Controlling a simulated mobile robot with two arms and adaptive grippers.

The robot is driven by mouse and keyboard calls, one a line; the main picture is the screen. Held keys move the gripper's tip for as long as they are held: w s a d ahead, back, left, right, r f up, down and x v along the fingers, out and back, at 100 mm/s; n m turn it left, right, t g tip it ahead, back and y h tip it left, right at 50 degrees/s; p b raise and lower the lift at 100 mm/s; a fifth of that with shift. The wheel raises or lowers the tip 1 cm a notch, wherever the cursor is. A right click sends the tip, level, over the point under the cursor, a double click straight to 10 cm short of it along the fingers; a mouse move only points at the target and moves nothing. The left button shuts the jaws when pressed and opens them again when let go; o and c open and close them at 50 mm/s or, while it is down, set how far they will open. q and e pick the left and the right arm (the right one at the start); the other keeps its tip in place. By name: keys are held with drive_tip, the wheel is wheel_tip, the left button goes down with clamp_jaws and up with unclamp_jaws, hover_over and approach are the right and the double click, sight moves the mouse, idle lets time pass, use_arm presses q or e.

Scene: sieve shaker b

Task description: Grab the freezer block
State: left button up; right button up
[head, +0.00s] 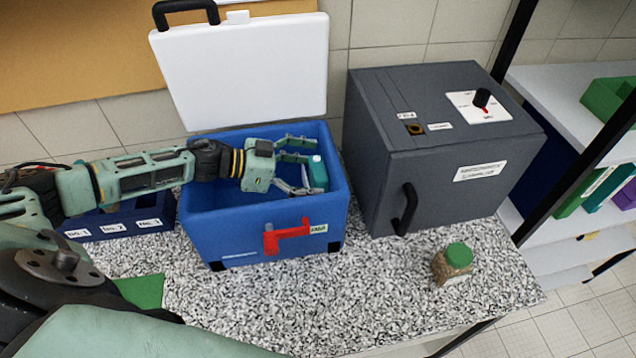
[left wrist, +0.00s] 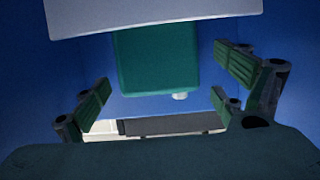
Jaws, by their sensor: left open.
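The freezer block (head: 318,174) is a teal-green block inside the blue cooler box (head: 275,237), by its right wall. In the left wrist view the block (left wrist: 157,58) appears ahead, between and beyond the fingers, with a small pale nub at its lower edge. My left gripper (head: 304,167) reaches over the cooler from the left, its fingers open and pointing right at the block. In the left wrist view the gripper (left wrist: 165,92) has empty space between its fingers; I cannot tell whether any finger touches the block. My right gripper is not in view.
The cooler's white lid (head: 243,72) stands open behind it. A dark grey machine (head: 440,190) stands close to its right. A jar with a green cap (head: 457,256) is at front right on the speckled bench. A dark blue labelled tray (head: 122,230) sits left of the cooler.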

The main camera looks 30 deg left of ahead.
use_arm(q)
drive_tip(key=shift+d, duration=0.15)
drive_tip(key=shift+c, duration=0.2)
drive_tip(key=c, duration=2)
drive_tip(key=shift+c, duration=0.5)
drive_tip(key=shift+w+r, duration=0.1)
drive_tip(key=shift+r, duration=0.05)
